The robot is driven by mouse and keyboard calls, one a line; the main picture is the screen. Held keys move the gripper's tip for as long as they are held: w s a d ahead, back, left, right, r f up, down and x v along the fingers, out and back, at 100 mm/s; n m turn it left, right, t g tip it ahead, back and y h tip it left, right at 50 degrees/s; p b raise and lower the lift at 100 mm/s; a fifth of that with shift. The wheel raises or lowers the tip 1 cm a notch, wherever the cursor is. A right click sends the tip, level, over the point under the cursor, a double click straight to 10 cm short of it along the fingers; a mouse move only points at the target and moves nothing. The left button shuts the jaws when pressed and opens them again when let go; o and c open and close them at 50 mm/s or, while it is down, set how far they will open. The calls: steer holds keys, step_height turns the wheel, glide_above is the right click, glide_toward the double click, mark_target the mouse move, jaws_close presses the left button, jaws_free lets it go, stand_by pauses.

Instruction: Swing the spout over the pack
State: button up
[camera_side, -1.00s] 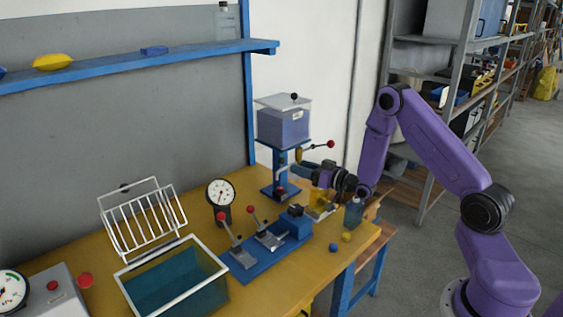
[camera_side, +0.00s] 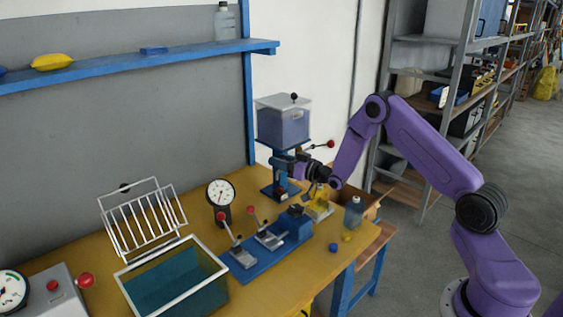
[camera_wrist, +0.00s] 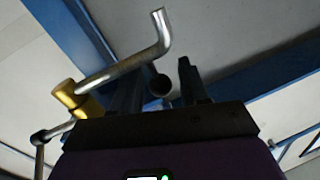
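The spout is a bent steel tube on a brass collar, large in the wrist view (camera_wrist: 120,70). In the side view it is mostly hidden by my gripper, below the grey hopper (camera_side: 283,126). My gripper (camera_wrist: 158,90) has its two dark fingers apart. The tube crosses near the left finger's tip, and a dark round knob (camera_wrist: 160,86) shows in the gap. I cannot tell whether either finger touches them. In the side view my gripper (camera_side: 276,162) is at the hopper stand. A yellow item, perhaps the pack (camera_side: 320,198), stands below and right of my gripper, partly covered by my wrist.
A red-knobbed lever (camera_side: 330,144) sticks out right of the hopper. A blue clamp fixture (camera_side: 262,262), a dial gauge (camera_side: 221,194), a wire rack (camera_side: 143,219) and a water tank (camera_side: 175,285) fill the bench. A bottle (camera_side: 353,213) stands near its right end.

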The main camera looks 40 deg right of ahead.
jaws_close()
steer(key=shift+s+y, duration=0.15)
steer(key=shift+y, duration=0.15)
steer(key=s+d+n+g+y, duration=0.3)
steer(key=s+n+g+y, duration=0.3)
steer(key=n+g+y, duration=0.3)
steer(key=shift+n+g+y, duration=0.4)
steer(key=shift+n+y, duration=0.4)
steer(key=shift+y, duration=0.8)
steer(key=shift+o, duration=1.2)
jaws_free()
